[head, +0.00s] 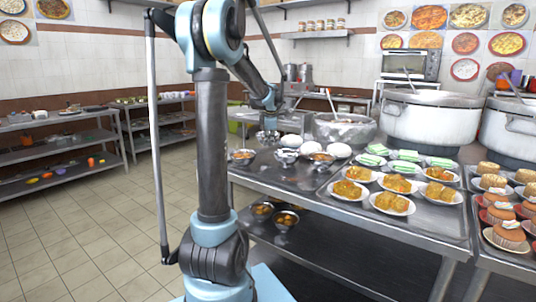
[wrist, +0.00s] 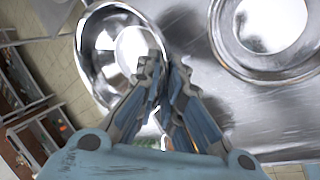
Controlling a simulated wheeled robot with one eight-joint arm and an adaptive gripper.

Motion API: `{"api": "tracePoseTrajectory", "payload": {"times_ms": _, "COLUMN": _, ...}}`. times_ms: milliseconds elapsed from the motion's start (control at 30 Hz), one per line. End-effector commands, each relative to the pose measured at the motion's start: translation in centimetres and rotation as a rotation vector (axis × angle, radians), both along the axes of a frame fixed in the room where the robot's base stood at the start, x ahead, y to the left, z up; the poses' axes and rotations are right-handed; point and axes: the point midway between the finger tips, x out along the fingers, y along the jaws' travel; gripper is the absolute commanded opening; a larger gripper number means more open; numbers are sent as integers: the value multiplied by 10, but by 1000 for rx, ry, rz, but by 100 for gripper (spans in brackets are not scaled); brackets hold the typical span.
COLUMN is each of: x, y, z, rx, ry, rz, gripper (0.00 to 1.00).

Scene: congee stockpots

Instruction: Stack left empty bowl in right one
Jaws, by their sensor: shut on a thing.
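In the wrist view, my gripper (wrist: 165,72) is shut on the rim of a shiny empty metal bowl (wrist: 97,45). The bowl is at the left and looks tilted. A second shiny metal bowl (wrist: 238,65) stands at the upper right on the steel surface, apart from the held one; it looks empty. In the head view, my gripper (head: 268,127) is above the left part of the counter, with a small metal bowl (head: 268,138) under it, partly hidden. A metal bowl (head: 286,156) on the counter is just to its lower right.
Bowls of food stand on either side, one at the left (head: 242,157) and one at the right (head: 321,158). White rounded items (head: 339,151), a large metal bowl (head: 345,131) and a big stockpot (head: 432,117) are behind. Plates of food (head: 392,204) fill the counter's right.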

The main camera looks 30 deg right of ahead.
Motion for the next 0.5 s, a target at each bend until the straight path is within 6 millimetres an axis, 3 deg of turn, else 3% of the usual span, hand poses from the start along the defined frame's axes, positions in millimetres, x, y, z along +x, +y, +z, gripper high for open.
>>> {"api": "tracePoseTrajectory", "payload": {"times_ms": 500, "x": 0, "y": 0, "z": -50, "rx": 0, "ry": 0, "rz": 0, "gripper": 0}}
